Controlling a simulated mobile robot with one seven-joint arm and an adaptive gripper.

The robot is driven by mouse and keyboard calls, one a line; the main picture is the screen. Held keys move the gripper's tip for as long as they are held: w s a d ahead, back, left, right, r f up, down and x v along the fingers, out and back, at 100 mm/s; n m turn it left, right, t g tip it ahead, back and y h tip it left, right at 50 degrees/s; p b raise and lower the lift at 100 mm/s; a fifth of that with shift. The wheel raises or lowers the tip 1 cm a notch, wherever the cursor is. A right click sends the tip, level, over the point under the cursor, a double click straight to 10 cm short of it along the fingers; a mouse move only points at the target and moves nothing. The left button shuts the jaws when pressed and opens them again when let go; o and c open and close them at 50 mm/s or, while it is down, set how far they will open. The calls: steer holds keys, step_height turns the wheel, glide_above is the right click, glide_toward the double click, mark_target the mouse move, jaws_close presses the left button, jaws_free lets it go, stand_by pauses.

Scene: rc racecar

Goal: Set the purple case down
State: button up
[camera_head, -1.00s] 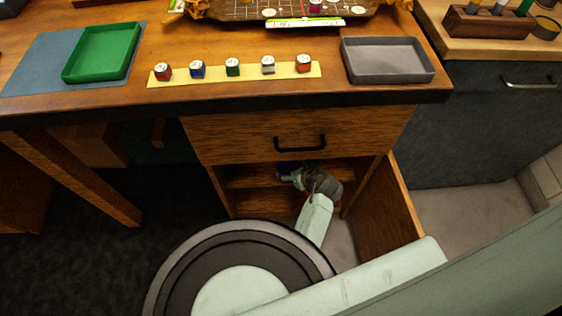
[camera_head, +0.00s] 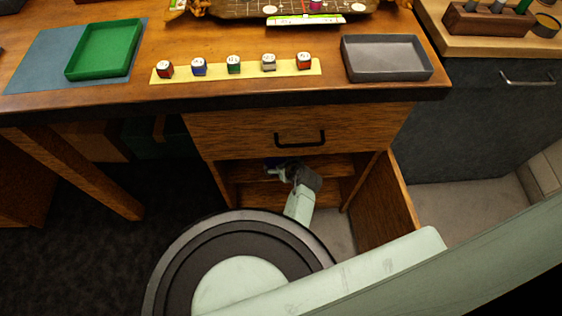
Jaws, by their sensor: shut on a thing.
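My gripper (camera_head: 275,171) reaches into the open compartment under the desk's drawer, near the shelf inside. It is shut on the purple case (camera_head: 270,162), of which only a small dark bit shows at the fingertips. The rest of the case is hidden by the gripper and the shadow. I cannot tell whether the case touches the shelf (camera_head: 330,166).
The closed drawer (camera_head: 300,132) with a black handle is just above my gripper. The cabinet door (camera_head: 385,205) stands open on the right. The desktop holds a green tray (camera_head: 104,50), a grey tray (camera_head: 386,58) and a yellow strip (camera_head: 215,76) with several small cubes.

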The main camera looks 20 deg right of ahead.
steer(key=o, duration=1)
steer(key=shift+f, duration=0.1)
steer(key=shift+o, duration=0.2)
steer(key=shift+r, duration=0.3)
steer(key=v, duration=0.7)
steer(key=shift+s+r, duration=0.1)
steer(key=shift+s, duration=0.1)
